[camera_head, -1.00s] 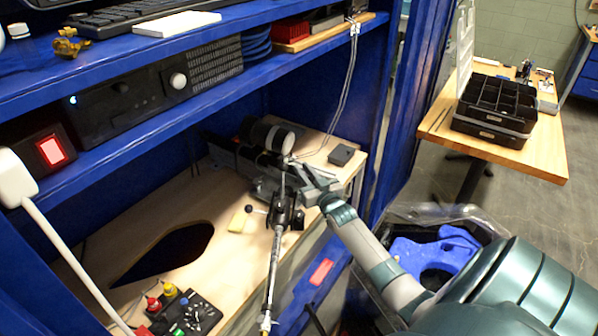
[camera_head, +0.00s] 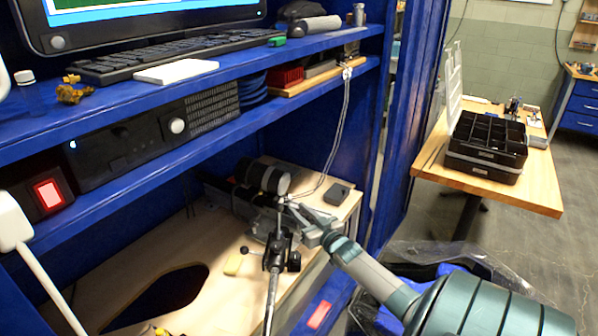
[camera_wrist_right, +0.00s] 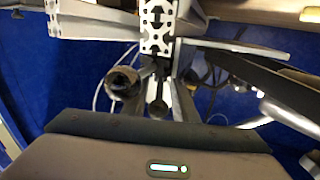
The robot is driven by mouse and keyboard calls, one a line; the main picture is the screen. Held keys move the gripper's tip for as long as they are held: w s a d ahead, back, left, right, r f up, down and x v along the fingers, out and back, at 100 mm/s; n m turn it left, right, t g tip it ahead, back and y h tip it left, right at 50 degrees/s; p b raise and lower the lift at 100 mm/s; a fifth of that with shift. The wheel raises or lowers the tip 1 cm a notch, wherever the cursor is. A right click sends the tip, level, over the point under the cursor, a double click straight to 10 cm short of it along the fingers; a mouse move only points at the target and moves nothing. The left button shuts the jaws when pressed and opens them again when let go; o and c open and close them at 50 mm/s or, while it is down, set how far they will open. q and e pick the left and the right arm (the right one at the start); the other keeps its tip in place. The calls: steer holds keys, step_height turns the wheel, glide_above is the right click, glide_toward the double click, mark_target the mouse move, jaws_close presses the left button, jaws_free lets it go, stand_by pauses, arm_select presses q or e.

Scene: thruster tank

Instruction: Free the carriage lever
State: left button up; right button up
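A black cylinder with a light band (camera_head: 262,178) lies on a metal rail assembly at the back of the wooden bench. In front of it stands a dark clamp-like carriage (camera_head: 279,246) with a long metal rod (camera_head: 271,296) running towards me. A thin lever with a black ball knob (camera_head: 244,250) sticks out to its left. My right gripper (camera_head: 302,217) is beside the upper end of the carriage, its fingers apart. In the right wrist view a round tube end (camera_wrist_right: 122,80) and a slotted aluminium profile (camera_wrist_right: 158,22) show close to the fingers; contact is unclear. My left gripper is out of view.
A blue shelf (camera_head: 150,160) with a black amplifier-like box hangs over the bench. The bench top (camera_head: 120,255) has a dark cutout (camera_head: 165,295). A small dark box (camera_head: 337,193) sits behind my right gripper. A wooden table (camera_head: 540,180) with black trays stands right.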

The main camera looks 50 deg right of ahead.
mark_target(307, 217)
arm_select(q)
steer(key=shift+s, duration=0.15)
